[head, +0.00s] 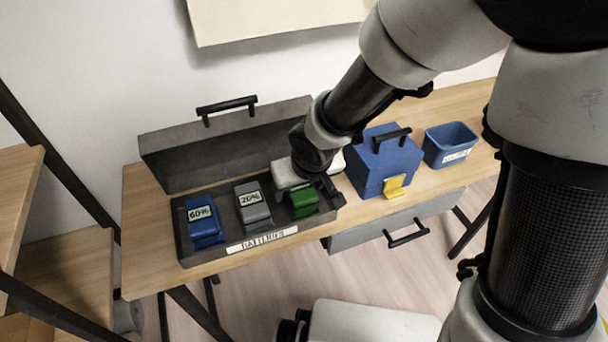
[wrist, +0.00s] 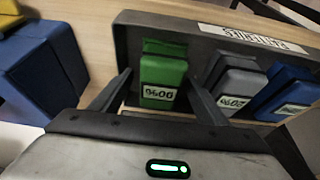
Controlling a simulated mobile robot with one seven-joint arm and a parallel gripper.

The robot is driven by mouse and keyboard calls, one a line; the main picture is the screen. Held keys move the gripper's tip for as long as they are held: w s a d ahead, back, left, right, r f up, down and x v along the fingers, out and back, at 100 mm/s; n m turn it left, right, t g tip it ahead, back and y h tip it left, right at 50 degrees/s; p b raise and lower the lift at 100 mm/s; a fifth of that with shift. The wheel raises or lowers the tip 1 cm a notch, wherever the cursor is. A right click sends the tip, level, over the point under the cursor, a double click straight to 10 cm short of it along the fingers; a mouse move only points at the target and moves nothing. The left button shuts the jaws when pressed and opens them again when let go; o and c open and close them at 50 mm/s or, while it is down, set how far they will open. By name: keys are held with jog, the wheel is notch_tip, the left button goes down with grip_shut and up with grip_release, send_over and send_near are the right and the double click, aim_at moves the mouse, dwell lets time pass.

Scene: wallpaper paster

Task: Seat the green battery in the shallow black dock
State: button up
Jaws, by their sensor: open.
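The green battery (head: 303,204) stands in the right part of the open dark case (head: 258,245), beside a grey and a blue battery. In the wrist view the green battery (wrist: 163,72) shows a pale label, upside down, too blurred to read surely. My gripper (head: 319,187) is over the right end of the case and partly covers the green battery in the head view. In the wrist view my gripper (wrist: 160,78) is open, with one finger on each side of the green battery; I cannot tell whether they touch it. I cannot pick out a shallow black dock.
The grey battery (head: 253,204) and blue battery (head: 204,222) stand left of the green one. The raised case lid (head: 225,145) is behind. A white object (head: 285,175), blue toolbox (head: 385,165) and blue bin (head: 450,143) are on the wooden bench (head: 150,275).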

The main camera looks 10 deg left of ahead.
jog(key=shift+w+a+f, duration=0.1)
jog(key=shift+f, duration=0.15)
jog(key=shift+r, duration=0.1)
jog(key=c, duration=1.5)
